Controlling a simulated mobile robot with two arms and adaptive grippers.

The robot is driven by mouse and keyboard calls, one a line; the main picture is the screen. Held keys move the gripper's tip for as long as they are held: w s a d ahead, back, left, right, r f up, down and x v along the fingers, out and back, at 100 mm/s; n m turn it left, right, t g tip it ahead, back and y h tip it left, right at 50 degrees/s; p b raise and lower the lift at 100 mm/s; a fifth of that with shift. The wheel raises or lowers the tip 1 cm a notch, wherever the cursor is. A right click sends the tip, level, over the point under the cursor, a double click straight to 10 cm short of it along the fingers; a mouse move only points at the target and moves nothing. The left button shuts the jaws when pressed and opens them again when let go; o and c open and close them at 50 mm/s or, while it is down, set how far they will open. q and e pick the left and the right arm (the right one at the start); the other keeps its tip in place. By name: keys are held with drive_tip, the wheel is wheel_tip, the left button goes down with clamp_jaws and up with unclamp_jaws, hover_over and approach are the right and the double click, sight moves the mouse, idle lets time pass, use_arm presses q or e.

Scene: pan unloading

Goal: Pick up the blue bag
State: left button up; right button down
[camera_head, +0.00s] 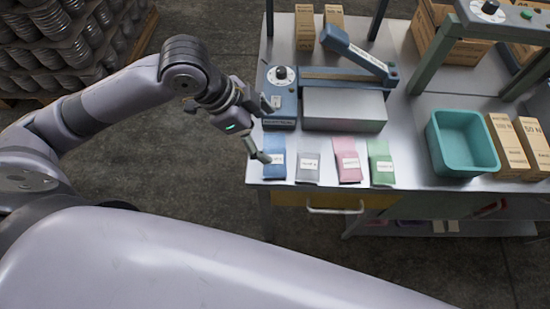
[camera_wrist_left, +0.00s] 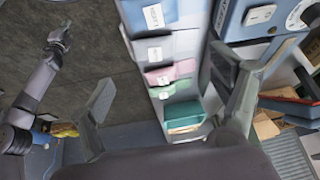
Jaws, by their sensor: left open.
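The blue bag (camera_head: 274,165) lies at the left end of a row on the table's front edge, with a white label. It also shows at the top of the left wrist view (camera_wrist_left: 150,16). My left gripper (camera_head: 268,132) is open and empty at the table's left edge, one fingertip by the blue bag; I cannot tell whether they touch. Its spread fingers also show in the left wrist view (camera_wrist_left: 160,66). My right gripper (camera_wrist_left: 61,38) shows small at the left of the left wrist view, away from the table; its jaw state is unclear.
Beside the blue bag lie a grey bag (camera_head: 308,168), a pink bag (camera_head: 347,160) and a green bag (camera_head: 381,163). A blue sealing machine (camera_head: 282,100) stands close behind. A teal bin (camera_head: 462,143) and cardboard boxes (camera_head: 508,145) stand at right.

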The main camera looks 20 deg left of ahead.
use_arm(q)
drive_tip(key=g, duration=0.1)
approach(274, 160)
drive_tip(key=f, duration=0.1)
drive_tip(key=d+f+p, duration=0.1)
drive_tip(key=d+f, duration=0.1)
drive_tip(key=shift+w+d+y+p, duration=0.2)
drive_tip(key=shift+w+y+p, duration=0.1)
drive_tip(key=shift+y, duration=0.1)
drive_tip(key=p+x, duration=0.1)
drive_tip(key=x, duration=0.4)
drive_tip(key=shift+a+p, duration=0.25)
drive_tip(key=shift+p, duration=0.1)
drive_tip(key=shift+d+f, duration=0.1)
drive_tip(key=shift+f, duration=0.1)
drive_tip(key=shift+c, duration=0.4)
drive_tip(key=shift+c, duration=1.4)
drive_tip(key=c, duration=0.9)
